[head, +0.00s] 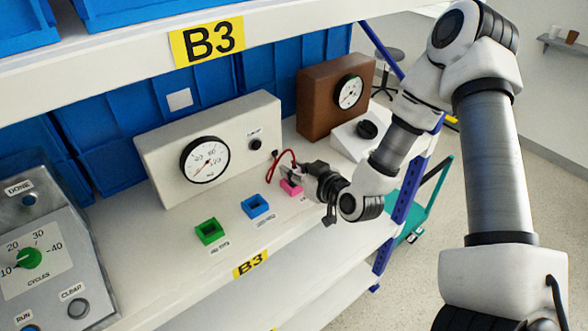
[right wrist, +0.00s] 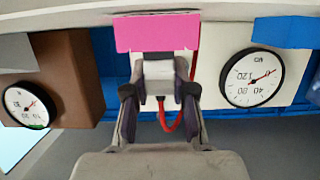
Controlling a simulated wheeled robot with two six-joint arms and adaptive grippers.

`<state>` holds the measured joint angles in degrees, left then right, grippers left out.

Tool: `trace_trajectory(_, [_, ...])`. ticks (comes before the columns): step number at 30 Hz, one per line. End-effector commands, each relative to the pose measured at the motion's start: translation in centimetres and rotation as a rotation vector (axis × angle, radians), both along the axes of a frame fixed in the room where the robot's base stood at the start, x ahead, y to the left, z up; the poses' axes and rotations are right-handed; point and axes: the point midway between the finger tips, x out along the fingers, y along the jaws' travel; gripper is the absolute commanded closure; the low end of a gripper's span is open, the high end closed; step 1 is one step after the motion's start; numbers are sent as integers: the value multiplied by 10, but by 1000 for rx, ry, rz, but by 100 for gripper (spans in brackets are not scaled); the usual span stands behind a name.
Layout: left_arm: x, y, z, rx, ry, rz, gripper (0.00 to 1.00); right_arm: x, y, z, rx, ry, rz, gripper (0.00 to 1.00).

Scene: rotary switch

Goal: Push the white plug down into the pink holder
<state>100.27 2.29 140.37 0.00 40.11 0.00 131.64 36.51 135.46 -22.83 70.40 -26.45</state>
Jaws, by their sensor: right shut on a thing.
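The pink holder (head: 291,188) sits on the shelf, to the right of a blue and a green holder. In the right wrist view the pink holder (right wrist: 157,32) fills the top middle. My right gripper (head: 297,173) is just above it, and its fingers partly hide the plug in the head view. In the right wrist view my right gripper (right wrist: 160,92) is shut on the white plug (right wrist: 160,73), which has a red cable (right wrist: 164,118). The plug lines up with the holder; I cannot tell how deep it is. My left gripper is not in view.
A white panel (head: 225,130) with a dial stands behind the holders. A brown box (head: 325,95) with a gauge and a white box with a black knob (head: 367,130) stand at the right. The green holder (head: 209,231), blue holder (head: 256,206) and grey control box (head: 45,245) are left.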

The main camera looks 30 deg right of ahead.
Motion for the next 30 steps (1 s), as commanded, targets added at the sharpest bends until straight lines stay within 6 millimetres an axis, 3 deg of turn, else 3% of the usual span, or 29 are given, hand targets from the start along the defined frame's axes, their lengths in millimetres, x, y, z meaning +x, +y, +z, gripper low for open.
trace_trajectory(8, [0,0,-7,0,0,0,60,0,0,-8,0,0,0,100])
trace_trajectory(9, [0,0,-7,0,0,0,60,0,0,-8,0,0,0,72])
trace_trajectory(11, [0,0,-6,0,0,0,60,0,0,-7,0,0,0,50])
trace_trajectory(12, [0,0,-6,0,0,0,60,0,0,-7,0,0,0,46])
trace_trajectory(23, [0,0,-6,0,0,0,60,0,0,-1,1,-1,0,46])
trace_trajectory(30, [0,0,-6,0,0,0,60,0,0,49,4,-7,0,46])
